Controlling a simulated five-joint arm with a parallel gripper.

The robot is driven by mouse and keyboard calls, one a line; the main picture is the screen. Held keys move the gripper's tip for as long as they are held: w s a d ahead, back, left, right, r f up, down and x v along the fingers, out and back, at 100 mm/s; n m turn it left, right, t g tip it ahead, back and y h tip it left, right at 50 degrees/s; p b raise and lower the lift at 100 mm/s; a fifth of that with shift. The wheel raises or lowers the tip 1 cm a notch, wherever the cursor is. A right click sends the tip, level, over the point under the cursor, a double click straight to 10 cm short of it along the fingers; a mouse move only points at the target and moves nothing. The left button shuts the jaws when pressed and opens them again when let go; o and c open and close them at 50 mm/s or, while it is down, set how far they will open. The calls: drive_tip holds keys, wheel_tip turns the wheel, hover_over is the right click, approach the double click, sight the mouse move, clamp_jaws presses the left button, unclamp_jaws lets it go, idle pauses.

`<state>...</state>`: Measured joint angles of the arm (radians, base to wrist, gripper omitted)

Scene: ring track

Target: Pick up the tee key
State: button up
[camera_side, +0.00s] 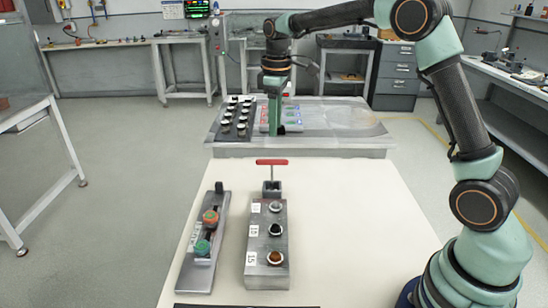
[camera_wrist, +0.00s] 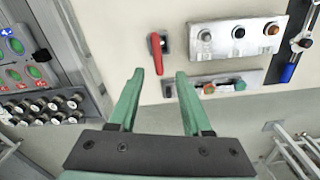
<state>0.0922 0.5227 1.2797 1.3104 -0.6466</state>
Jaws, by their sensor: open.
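The tee key (camera_side: 272,162) has a red crossbar on a thin shaft and stands upright in a small dark holder (camera_side: 272,188) at the far end of the pale table. In the wrist view its red bar (camera_wrist: 156,54) shows just beyond my fingertips, between their lines and slightly left of the middle. My gripper (camera_side: 276,130) points down and hangs above and behind the key in the side view, apart from it. In the wrist view my gripper (camera_wrist: 159,73) has its two green fingers spread with nothing between them. The lower shaft is hidden in the holder.
A grey block (camera_side: 266,242) with three round pieces stands in front of the holder. A slotted plate (camera_side: 206,243) with orange and green rings lies to its left. Behind is a bench (camera_side: 350,128) with a tray of knobs. The pale table (camera_side: 345,220) is clear on the right.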

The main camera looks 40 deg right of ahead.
sight(272, 162)
drive_tip(key=shift+w+d+f, duration=0.1)
drive_tip(key=shift+w+f, duration=0.15)
drive_tip(key=shift+f, duration=0.35)
drive_tip(key=shift+w+d+f, duration=0.1)
drive_tip(key=shift+w+f, duration=0.15)
drive_tip(key=shift+f, duration=0.3)
drive_tip(key=f, duration=1.1)
drive_tip(key=shift+w+a+f, duration=0.1)
drive_tip(key=shift+a, duration=0.1)
clamp_jaws()
